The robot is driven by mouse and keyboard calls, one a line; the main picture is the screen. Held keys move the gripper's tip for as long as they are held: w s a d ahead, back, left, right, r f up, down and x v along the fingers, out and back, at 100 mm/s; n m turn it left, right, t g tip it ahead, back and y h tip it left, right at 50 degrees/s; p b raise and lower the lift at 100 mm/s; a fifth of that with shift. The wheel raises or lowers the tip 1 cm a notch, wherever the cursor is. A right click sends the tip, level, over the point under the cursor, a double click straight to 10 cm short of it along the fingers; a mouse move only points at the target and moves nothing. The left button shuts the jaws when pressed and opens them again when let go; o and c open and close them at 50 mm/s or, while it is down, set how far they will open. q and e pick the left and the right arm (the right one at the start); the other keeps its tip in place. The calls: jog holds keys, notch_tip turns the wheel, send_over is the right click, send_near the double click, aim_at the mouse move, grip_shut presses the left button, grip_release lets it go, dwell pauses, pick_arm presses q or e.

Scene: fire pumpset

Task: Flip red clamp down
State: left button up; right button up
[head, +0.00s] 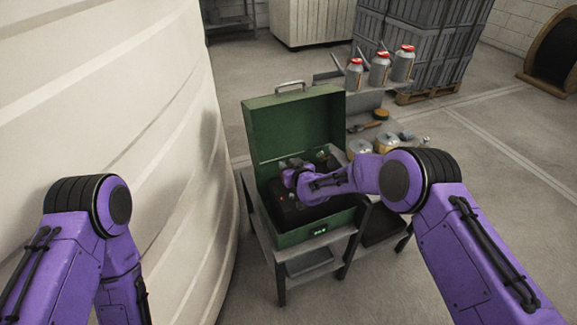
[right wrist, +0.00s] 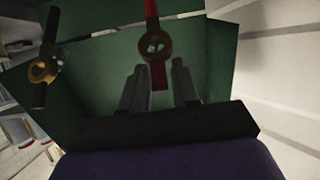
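The red clamp (right wrist: 152,14) shows at the top middle of the right wrist view, a red bar with a brass ring (right wrist: 154,46) around its middle. Its lower end lies between the two fingers of my right gripper (right wrist: 157,76), which are apart with a gap on both sides. In the head view my right gripper (head: 292,172) is inside the open green box (head: 292,120). The arm and gripper hide most of the box's inside, and I cannot make out the red clamp there. Of my left arm only links show, at the lower left; its gripper is out of view.
A black bar with a brass ring (right wrist: 43,70) stands left of the red clamp. The box rests on a grey table (head: 262,238). Its raised lid stands behind my gripper. A large pale tank (head: 130,120) rises close on the left. Red-capped bottles (head: 379,70) stand behind right.

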grip_shut()
jog(key=shift+s+d+f+t+b, duration=0.1)
jog(key=shift+s+f+t+b, duration=0.15)
jog(key=shift+b, duration=0.25)
jog(key=s+f+t+b, duration=0.1)
jog(key=b, duration=0.1)
jog(key=s+d+f+t+b, duration=0.1)
jog(key=f+b, duration=0.1)
jog(key=b, duration=0.1)
jog(key=shift+s+y, duration=0.35)
jog(key=shift+y, duration=0.05)
jog(key=shift+s+d+f+b, duration=0.15)
jog(key=shift+s+f+b, duration=0.6)
jog(key=shift+f+b, duration=0.25)
jog(key=shift+s+d+f+b, duration=0.1)
jog(key=shift+s+f+b, duration=0.2)
jog(key=shift+f, duration=0.15)
jog(key=shift+s+d+f+b, duration=0.1)
jog(key=shift+s+f+b, duration=0.15)
jog(key=shift+f, duration=0.2)
